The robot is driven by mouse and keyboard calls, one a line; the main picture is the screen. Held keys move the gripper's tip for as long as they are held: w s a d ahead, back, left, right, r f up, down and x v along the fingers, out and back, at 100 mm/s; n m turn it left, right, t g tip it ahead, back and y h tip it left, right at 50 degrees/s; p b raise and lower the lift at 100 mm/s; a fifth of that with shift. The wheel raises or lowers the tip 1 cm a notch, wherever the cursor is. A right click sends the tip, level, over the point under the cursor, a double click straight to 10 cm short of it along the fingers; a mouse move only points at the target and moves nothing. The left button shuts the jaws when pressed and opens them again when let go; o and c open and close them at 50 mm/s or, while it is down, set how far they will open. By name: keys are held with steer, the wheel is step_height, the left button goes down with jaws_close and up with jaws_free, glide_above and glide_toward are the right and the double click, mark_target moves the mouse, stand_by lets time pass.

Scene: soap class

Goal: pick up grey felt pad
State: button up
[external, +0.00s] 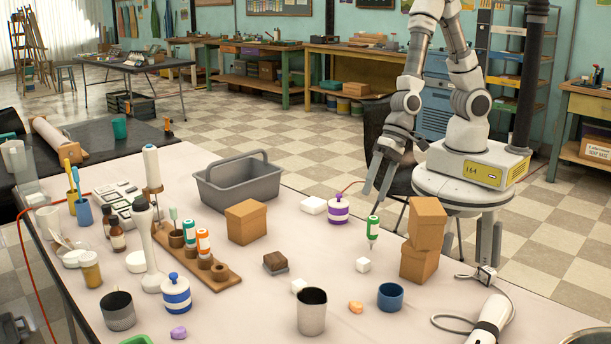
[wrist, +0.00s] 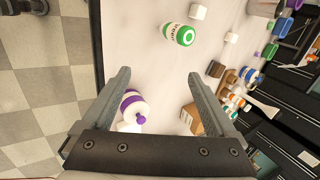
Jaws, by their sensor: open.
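The grey felt pad is hard to make out. A thin grey layer (external: 276,271) shows under a small dark brown block (external: 275,260) near the table's middle in the external view, and may be it. In the wrist view a small brown block (wrist: 216,69) lies beyond the right fingertip. My gripper (external: 378,184) is open and empty at the table's far edge, well away to the right of the block. In the wrist view the two fingers of my gripper (wrist: 158,82) stand wide apart, with bare table between their tips.
A purple-striped jar (external: 339,208) and green-labelled bottle (external: 373,231) stand near my gripper. A cardboard box (external: 246,221) and grey caddy (external: 238,186) stand behind the block. Stacked boxes (external: 419,264) are to the right. White cubes (external: 363,265) and a metal cup (external: 311,313) are nearby.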

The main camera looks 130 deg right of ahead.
mark_target(278, 256)
steer(key=w+a+r+m+t+y, duration=0.1)
steer(key=w+a+r+t, duration=0.1)
steer(key=w+a+t, duration=0.35)
steer(key=w+d+f+m+h+b, duration=0.1)
steer(key=w+d+m, duration=0.1)
steer(key=m, duration=0.4)
steer(key=w+d+f+m+t+h+b, duration=0.1)
steer(key=w+d+f+m, duration=0.1)
steer(key=m, duration=0.4)
steer(key=w+d+f+m+h+b, duration=0.1)
steer(key=w+d+f+m, duration=0.1)
steer(key=m, duration=0.4)
steer(key=shift+w+d+f+m+t+h, duration=0.2)
steer(key=shift+w+f+m+t+h, duration=0.05)
steer(key=shift+w+m+t+h, duration=0.15)
steer(key=shift+d+f+m, duration=0.1)
steer(key=shift+d+m, duration=0.4)
steer(key=shift+m, duration=0.2)
steer(key=b+x, duration=0.1)
steer(key=x, duration=0.4)
steer(key=b+x, duration=0.1)
steer(key=x, duration=0.5)
steer(key=b+x, duration=0.1)
steer(key=x, duration=0.5)
steer(key=shift+w+d, duration=0.1)
steer(key=shift+d, duration=0.2)
steer(key=c, duration=1.5)
